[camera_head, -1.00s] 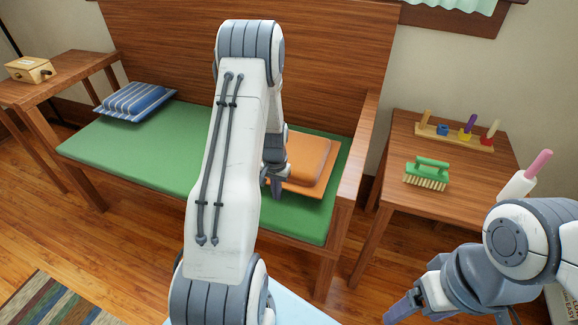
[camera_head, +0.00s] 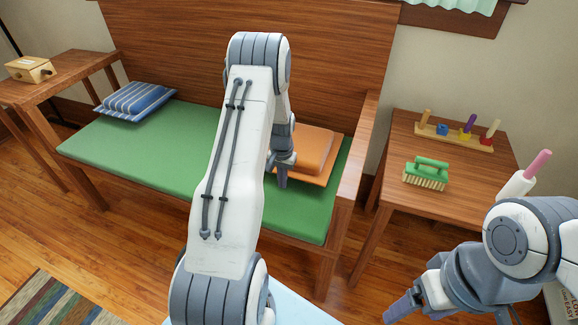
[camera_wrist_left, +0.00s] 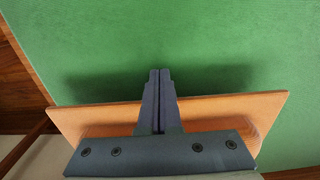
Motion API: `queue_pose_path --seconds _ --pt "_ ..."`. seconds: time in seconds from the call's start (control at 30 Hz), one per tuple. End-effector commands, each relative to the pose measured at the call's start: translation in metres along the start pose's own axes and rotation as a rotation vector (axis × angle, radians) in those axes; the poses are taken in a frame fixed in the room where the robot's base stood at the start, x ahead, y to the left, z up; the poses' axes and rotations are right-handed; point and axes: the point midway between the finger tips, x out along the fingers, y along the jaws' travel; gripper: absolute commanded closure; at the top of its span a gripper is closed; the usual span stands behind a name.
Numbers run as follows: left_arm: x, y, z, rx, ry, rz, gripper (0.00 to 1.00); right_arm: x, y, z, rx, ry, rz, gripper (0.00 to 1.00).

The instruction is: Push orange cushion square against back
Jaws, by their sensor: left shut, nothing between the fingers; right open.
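The orange cushion (camera_head: 318,150) lies on the right part of the green bench seat (camera_head: 165,150), close to the wooden backrest (camera_head: 335,60). Whether it touches the backrest is unclear, and my left arm hides its left part. My left gripper (camera_head: 282,183) is shut and empty, pointing down at the cushion's front left edge; contact cannot be told. In the left wrist view the shut fingers (camera_wrist_left: 160,75) reach past the long edge of the orange cushion (camera_wrist_left: 235,108), over green seat. My right gripper (camera_head: 395,312) is open at the lower right, partly cut off by the frame.
A wooden armrest (camera_head: 358,150) bounds the seat on the right, with a green strip beside the cushion. A blue striped cushion (camera_head: 137,101) lies at the seat's left end. The right side table (camera_head: 395,165) holds a green brush (camera_head: 427,174) and a peg toy (camera_head: 455,137).

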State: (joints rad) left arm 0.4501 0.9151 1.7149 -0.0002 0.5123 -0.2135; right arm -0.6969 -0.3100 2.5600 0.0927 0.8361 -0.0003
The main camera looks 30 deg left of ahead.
Motion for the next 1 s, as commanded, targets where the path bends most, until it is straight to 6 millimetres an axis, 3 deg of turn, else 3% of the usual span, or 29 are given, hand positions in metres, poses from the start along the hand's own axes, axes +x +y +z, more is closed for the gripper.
queue_pose_path --seconds 1.0 --pt "0.001 0.000 -0.052 0.001 0.001 0.000 1.00 0.003 0.000 0.000 0.000 0.000 0.000 0.21"
